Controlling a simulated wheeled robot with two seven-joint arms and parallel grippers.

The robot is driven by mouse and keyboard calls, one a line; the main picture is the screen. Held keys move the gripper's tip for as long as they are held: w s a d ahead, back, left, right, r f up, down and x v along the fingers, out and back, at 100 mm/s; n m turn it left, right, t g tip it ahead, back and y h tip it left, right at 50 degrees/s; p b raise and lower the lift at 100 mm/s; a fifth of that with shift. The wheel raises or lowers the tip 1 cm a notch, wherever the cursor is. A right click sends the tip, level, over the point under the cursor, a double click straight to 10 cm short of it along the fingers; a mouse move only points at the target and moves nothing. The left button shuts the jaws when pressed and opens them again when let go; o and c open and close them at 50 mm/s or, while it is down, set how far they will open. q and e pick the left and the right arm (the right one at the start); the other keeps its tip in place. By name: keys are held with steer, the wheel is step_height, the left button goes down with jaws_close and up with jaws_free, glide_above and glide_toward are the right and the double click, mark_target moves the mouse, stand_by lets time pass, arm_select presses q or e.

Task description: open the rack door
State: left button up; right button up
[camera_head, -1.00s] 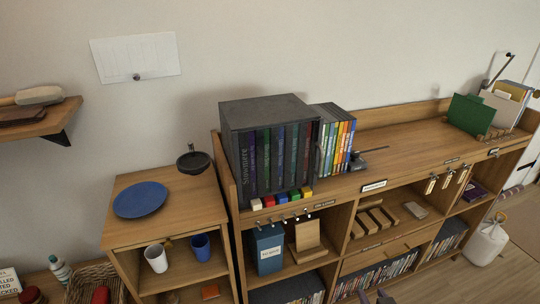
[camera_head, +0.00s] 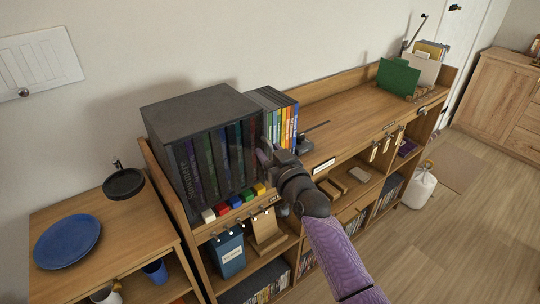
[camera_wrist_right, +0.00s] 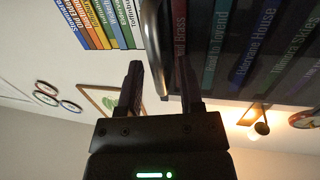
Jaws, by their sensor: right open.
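The rack (camera_head: 195,108) is a dark grey box on top of the wooden shelf unit, with books showing behind its dark front. The door (camera_head: 212,165) looks shut. Its metal handle (camera_wrist_right: 152,45) is a curved upright bar near the door's right edge. My right gripper (camera_head: 272,154) is at that edge. In the right wrist view, the open right gripper (camera_wrist_right: 160,88) has one finger on each side of the handle, and the handle's end shows between them. I cannot tell whether either finger touches it. My left gripper is not in view.
Coloured upright cases (camera_head: 280,118) stand right of the rack, beside a dark object (camera_head: 306,143). Small coloured blocks (camera_head: 235,202) lie along the shelf edge before the door. A blue plate (camera_head: 68,242) and a black pan (camera_head: 124,183) are at left. The shelf top further right is mostly clear.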

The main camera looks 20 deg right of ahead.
jaws_close()
stand_by(0.9)
stand_by(0.5)
